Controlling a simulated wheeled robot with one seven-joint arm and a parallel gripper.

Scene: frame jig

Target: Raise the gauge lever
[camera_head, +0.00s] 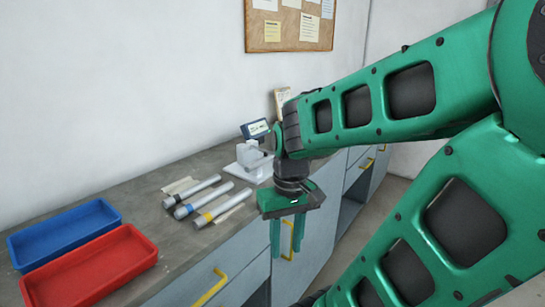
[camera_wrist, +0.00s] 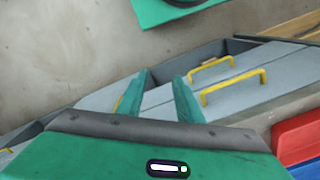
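The gauge (camera_head: 250,160) is a white stand with a small tilted display (camera_head: 257,128) on the grey worktop, in the head view. My arm's wrist is close beside it and hides some of its right side. I cannot pick out its lever at this size. My gripper (camera_head: 286,242) hangs in front of the worktop's edge, to the right of and nearer than the gauge, pointing down. Its two green fingers stand apart with nothing between them, as the wrist view also shows (camera_wrist: 163,76). The gauge does not show in the wrist view.
Several grey cylinders with coloured bands (camera_head: 203,199) lie left of the gauge. A blue tray (camera_head: 110,211) and a red tray (camera_head: 146,247) stand at the left. Drawers with yellow handles (camera_head: 209,290) are below the worktop. A corkboard (camera_head: 290,25) hangs on the wall.

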